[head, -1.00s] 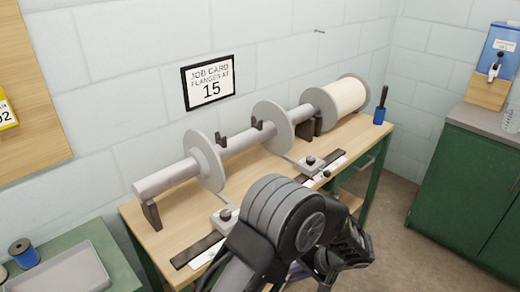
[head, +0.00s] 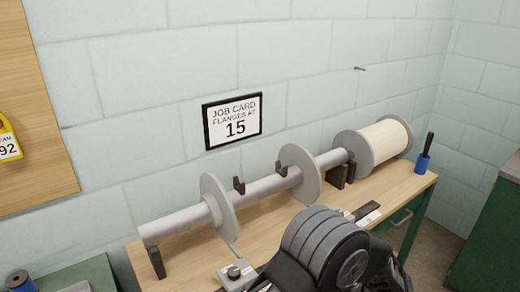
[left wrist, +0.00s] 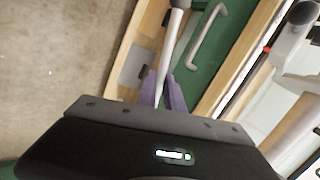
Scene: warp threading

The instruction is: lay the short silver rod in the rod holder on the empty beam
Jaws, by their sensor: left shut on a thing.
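The empty beam (head: 180,220) is a grey tube with two round flanges, lying level above the bench. The rod holder on it is two small dark notched hooks (head: 239,186) between the flanges, with nothing in them. In the left wrist view my left gripper (left wrist: 163,97) has its purple fingers shut on a slim silver rod (left wrist: 167,60), which points away toward the top of the picture, where its end is thicker and partly dark. In the head view my arm's dark links hide this gripper and the rod. My right gripper is in neither view.
A full beam (head: 385,139) with cream winding lies at the right end. A blue cup (head: 422,163) with a dark handle stands beyond it. Clamp blocks (head: 237,273) sit along the bench front. In the left wrist view a green drawer (left wrist: 212,62) with a grey handle is close by.

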